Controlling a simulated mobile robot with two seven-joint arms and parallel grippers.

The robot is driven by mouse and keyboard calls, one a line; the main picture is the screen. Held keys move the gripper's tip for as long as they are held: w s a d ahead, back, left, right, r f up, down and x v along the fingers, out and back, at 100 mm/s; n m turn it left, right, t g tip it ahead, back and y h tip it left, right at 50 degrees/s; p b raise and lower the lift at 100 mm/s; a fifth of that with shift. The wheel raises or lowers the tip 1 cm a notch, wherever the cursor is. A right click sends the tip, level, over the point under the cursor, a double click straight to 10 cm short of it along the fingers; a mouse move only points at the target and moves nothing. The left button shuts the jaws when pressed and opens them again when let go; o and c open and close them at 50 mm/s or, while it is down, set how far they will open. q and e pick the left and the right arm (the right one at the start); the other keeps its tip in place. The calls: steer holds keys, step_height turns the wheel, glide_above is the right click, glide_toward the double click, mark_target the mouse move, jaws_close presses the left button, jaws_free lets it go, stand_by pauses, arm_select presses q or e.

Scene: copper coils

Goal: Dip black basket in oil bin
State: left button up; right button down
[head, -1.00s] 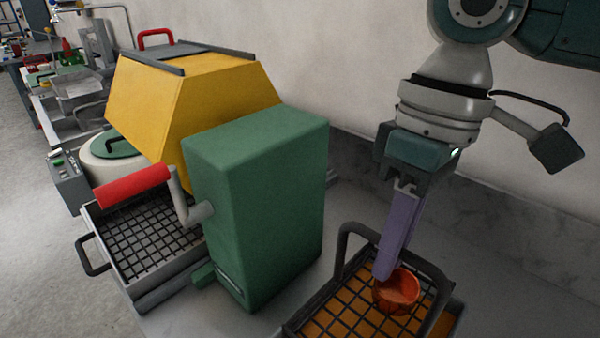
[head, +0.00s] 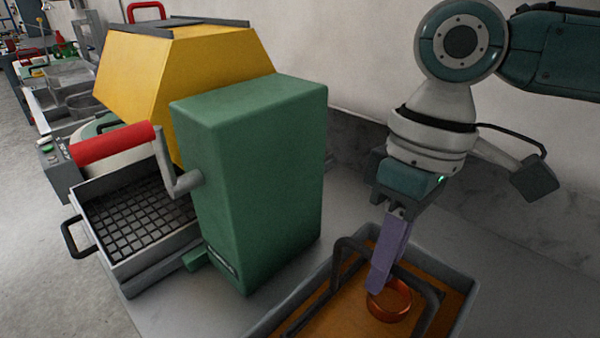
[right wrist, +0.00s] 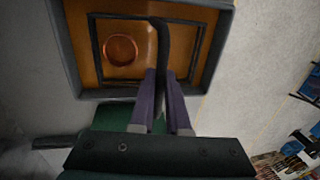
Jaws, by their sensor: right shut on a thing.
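The grey oil bin (head: 468,283) stands at the lower right of the head view, filled with orange-brown oil (head: 352,318). The black basket (head: 343,262) is down inside the bin, its rim and handle showing and its mesh floor no longer visible in the oil. A copper coil (head: 389,300) sits in the basket; it also shows in the right wrist view (right wrist: 120,49). My right gripper (head: 378,283) is shut on the basket's black handle, which shows between the fingers in the right wrist view (right wrist: 160,85). My left gripper is in neither view.
A green box-shaped housing (head: 250,190) with a red-handled crank (head: 115,144) stands left of the bin. Behind it is a yellow hood (head: 175,85). A grey tray with a black grid (head: 135,215) lies at the left. A wall runs behind the bin.

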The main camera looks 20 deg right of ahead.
steer(key=shift+f+b, duration=0.8)
steer(key=shift+f, duration=1.3)
stand_by(0.7)
step_height(320, 180, up, 8)
steer(key=p, duration=0.9)
steer(key=shift+f, duration=0.15)
step_height(320, 180, up, 4)
steer(key=p, duration=0.5)
stand_by(0.5)
stand_by(0.8)
steer(key=shift+r, duration=0.2)
